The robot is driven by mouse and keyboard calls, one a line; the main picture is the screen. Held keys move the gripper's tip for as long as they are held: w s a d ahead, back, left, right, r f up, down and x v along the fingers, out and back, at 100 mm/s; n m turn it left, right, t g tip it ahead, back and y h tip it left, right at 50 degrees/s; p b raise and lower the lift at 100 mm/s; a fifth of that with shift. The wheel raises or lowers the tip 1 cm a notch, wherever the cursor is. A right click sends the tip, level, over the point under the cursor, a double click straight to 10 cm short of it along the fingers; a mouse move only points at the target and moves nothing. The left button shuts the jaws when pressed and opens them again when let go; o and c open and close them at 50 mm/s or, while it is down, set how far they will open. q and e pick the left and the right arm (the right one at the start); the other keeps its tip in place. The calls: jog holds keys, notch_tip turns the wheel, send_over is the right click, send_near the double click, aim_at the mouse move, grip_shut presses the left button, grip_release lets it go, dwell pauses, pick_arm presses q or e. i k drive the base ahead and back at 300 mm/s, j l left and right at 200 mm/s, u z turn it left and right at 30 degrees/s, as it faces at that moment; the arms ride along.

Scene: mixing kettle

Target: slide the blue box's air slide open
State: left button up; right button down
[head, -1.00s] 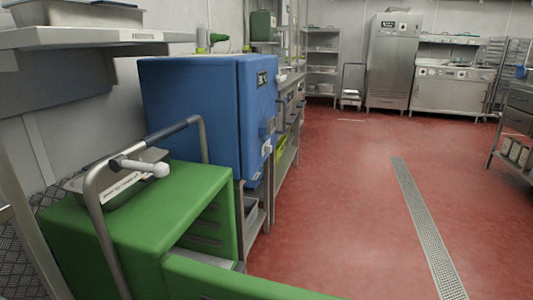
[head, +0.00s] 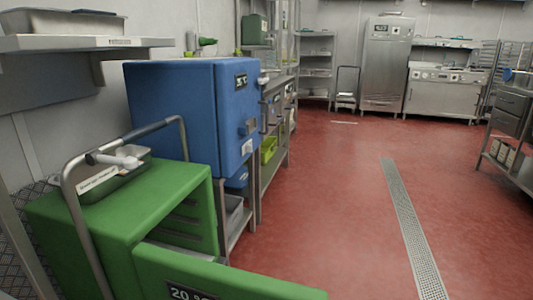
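The blue box (head: 175,105) stands on a metal stand at the left, beyond the green box. Its door side faces right and carries a dark display (head: 241,81), a latch-like fitting (head: 248,126) and a small pale plate (head: 247,147). I cannot tell which of these is the air slide, or whether it is open. Neither of my grippers shows in the head view.
A green box (head: 130,215) with its door (head: 220,285) swung open stands in the near left. A metal trolley handle (head: 68,190) rises beside it. A metal shelf (head: 80,43) juts out above. The red floor (head: 330,200) to the right is clear, with a drain grate (head: 410,225).

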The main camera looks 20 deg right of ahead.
aim_at(245, 148)
jog(key=k+l+u, duration=0.1)
jog(key=l, duration=0.25)
jog(key=k+l+u, duration=0.15)
jog(key=l, duration=0.2)
jog(key=k+l+u, duration=0.1)
jog(key=l, duration=0.25)
jog(key=k+l+u, duration=0.15)
jog(key=l+u, duration=0.3)
jog(key=l, duration=0.6)
jog(key=l+u, duration=0.3)
jog(key=l, duration=0.6)
jog(key=i+l+u, duration=0.1)
jog(key=i+l, duration=0.15)
jog(key=i+l+u, duration=0.15)
jog(key=l, duration=0.25)
jog(key=i+l+u, duration=0.1)
jog(key=i+l, duration=0.15)
jog(key=i+l+u, duration=0.15)
jog(key=l, duration=0.35)
jog(key=i, duration=0.05)
